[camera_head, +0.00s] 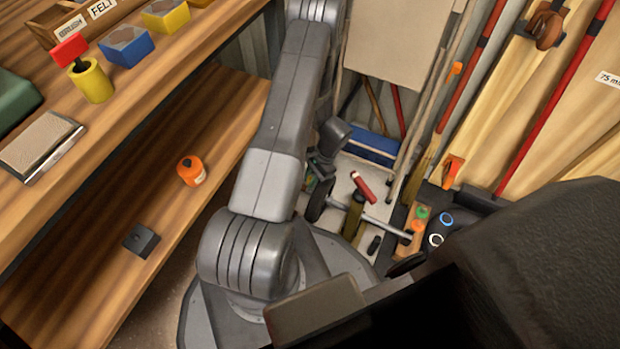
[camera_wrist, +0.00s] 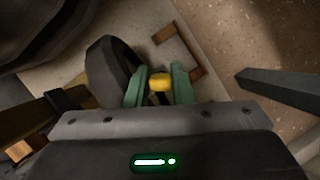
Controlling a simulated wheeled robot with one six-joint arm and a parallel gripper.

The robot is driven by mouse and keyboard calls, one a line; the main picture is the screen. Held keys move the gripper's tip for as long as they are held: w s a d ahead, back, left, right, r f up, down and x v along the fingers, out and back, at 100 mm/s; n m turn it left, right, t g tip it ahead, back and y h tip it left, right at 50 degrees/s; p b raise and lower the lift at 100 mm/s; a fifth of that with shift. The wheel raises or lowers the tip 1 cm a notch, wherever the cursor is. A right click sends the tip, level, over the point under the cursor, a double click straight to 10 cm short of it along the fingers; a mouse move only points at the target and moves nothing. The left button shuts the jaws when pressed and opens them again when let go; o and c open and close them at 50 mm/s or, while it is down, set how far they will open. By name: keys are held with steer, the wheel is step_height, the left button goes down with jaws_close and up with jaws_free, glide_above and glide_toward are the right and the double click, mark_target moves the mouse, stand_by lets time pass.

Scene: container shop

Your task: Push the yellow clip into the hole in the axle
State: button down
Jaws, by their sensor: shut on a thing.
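The yellow clip (camera_wrist: 160,79) shows between the two green fingers of my gripper (camera_wrist: 161,88) in the wrist view. The gripper is shut on it. A dark wheel (camera_wrist: 104,62) stands close beside the left finger. In the head view the wheel (camera_head: 318,200) sits at the left end of the grey axle (camera_head: 385,221), just below my wrist. The axle lies roughly level across a stand. The hole in the axle cannot be made out. My wrist hides most of my gripper and the clip in the head view, so I cannot tell whether the clip touches the axle.
A red cylinder (camera_head: 362,187) lies behind the axle. Orange and green items (camera_head: 418,222) stand near its right end. Wooden shelves (camera_head: 110,215) with an orange bottle (camera_head: 191,171) are at the left. Long poles (camera_head: 470,80) lean at the back right. A dark bar (camera_wrist: 280,84) juts in at right.

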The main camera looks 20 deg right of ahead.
steer(key=shift+f+b, duration=1.25)
steer(key=shift+f, duration=0.05)
stand_by(1.1)
steer(key=shift+f, duration=0.25)
steer(key=shift+w+a+f+b, duration=0.1)
steer(key=shift+f+b, duration=0.9)
steer(key=shift+b, duration=0.05)
stand_by(1.0)
steer(key=shift+f, duration=0.45)
stand_by(0.9)
steer(key=c, duration=1.2)
jaws_free()
steer(key=shift+a+f, duration=0.1)
